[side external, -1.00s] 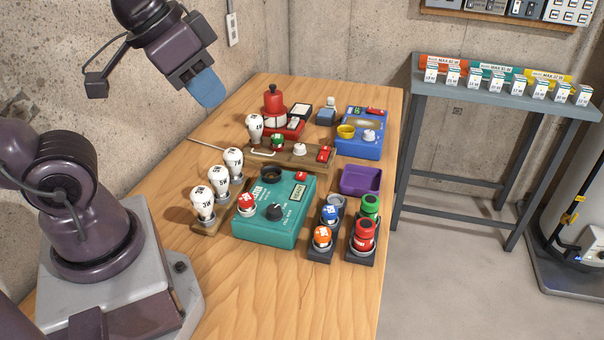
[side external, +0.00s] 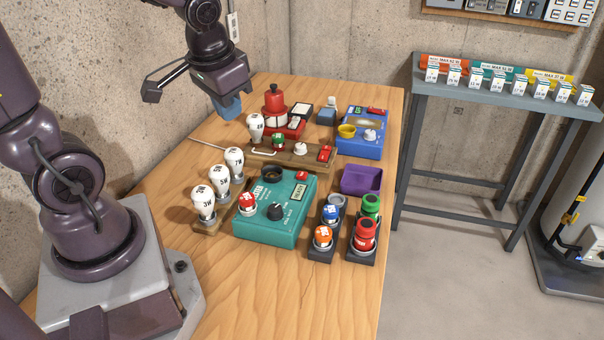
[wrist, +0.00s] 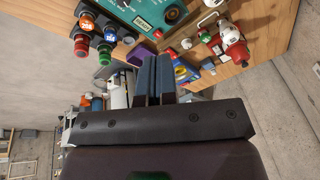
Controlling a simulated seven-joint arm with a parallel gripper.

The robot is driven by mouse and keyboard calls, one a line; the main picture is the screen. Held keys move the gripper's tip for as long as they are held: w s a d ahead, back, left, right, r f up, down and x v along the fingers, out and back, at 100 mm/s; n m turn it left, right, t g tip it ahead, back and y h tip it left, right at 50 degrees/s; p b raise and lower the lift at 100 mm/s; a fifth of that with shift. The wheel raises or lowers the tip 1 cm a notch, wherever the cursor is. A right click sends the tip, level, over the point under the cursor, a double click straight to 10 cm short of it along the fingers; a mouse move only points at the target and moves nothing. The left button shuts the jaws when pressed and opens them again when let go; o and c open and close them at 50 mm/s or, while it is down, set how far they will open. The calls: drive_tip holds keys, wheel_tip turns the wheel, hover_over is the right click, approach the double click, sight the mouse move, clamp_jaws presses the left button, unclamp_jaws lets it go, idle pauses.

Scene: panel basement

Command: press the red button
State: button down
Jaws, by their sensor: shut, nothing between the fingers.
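Several red parts could be the red button, and I cannot tell which is meant. A small red square piece (side external: 301,175) is on the teal box (side external: 262,228). A red switch (side external: 325,153) is on the wooden board (side external: 270,157). A red strip (side external: 376,112) is on the blue box (side external: 358,148). My gripper (side external: 229,107) is shut and empty, pointing down above the back left of the table, left of the red-and-white device (side external: 274,98). Its blue fingers also show in the wrist view (wrist: 156,75).
White bulbs (side external: 203,204) stand in a row at the left. Coloured caps on black blocks, including a red one (side external: 365,236), stand at the front right beside a purple tray (side external: 361,181). The table's front (side external: 270,290) is clear. A grey shelf with small boxes (side external: 510,96) is to the right.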

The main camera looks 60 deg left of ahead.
drive_tip(key=w+a+f+n, duration=0.2)
drive_tip(key=w+a+f, duration=0.3)
drive_tip(key=a+f, duration=0.1)
drive_tip(key=n+t+h, duration=0.3)
drive_tip(key=n+t, duration=0.1)
drive_tip(key=t, duration=0.3)
hover_over(300, 173)
wheel_tip(300, 173, down, 5)
drive_tip(key=shift+r, duration=0.1)
drive_tip(key=shift+f, duration=4.45)
drive_tip(key=shift+f, duration=0.2)
drive_tip(key=shift+f, duration=0.2)
